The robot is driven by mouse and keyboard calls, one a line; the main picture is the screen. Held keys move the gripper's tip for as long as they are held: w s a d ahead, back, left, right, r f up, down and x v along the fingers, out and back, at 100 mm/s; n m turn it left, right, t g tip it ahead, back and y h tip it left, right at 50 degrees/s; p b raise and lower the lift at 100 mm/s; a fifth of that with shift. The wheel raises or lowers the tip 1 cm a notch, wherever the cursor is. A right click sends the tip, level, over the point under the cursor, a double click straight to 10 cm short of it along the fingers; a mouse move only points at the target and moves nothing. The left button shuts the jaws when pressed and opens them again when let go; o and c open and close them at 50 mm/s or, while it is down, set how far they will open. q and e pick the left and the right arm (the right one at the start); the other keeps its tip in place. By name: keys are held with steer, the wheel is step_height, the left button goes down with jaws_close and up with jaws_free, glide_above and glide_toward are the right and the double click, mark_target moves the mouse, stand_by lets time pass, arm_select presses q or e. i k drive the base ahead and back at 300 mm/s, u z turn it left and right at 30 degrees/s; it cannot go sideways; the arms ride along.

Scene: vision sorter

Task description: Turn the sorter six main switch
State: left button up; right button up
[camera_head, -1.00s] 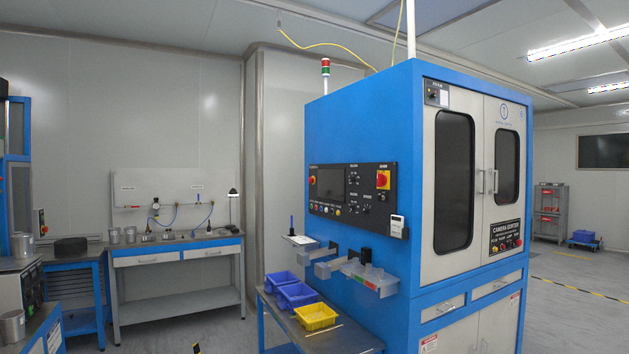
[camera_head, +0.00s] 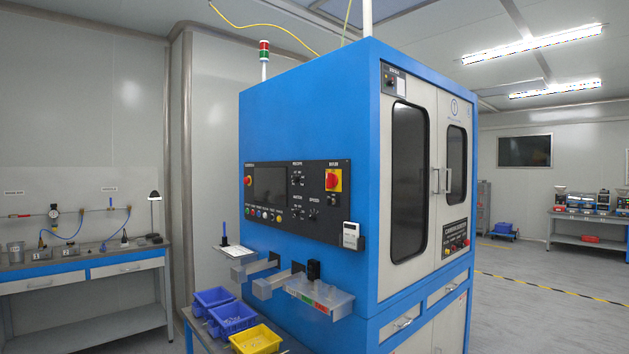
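The blue sorter cabinet (camera_head: 310,130) stands in the middle of the view, seen from its left front corner. A black control panel (camera_head: 270,208) is on its blue side, with a dark screen, a row of coloured buttons and small knobs. A red rotary switch on a yellow plate (camera_head: 333,181) sits at the panel's right end; its exact setting is too small to tell. Another small switch (camera_head: 389,80) is at the top of the door side. Neither of my grippers is in view.
A side table with blue bins (camera_head: 231,318) and a yellow bin (camera_head: 256,340) stands below the panel. Trays and brackets (camera_head: 320,294) jut out from the cabinet under the panel. A workbench (camera_head: 82,270) is at the left. Open floor (camera_head: 560,325) lies at the right.

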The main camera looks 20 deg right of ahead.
mark_target(332, 180)
steer(key=z, duration=0.4)
steer(key=i, duration=0.7)
steer(key=z, duration=0.7)
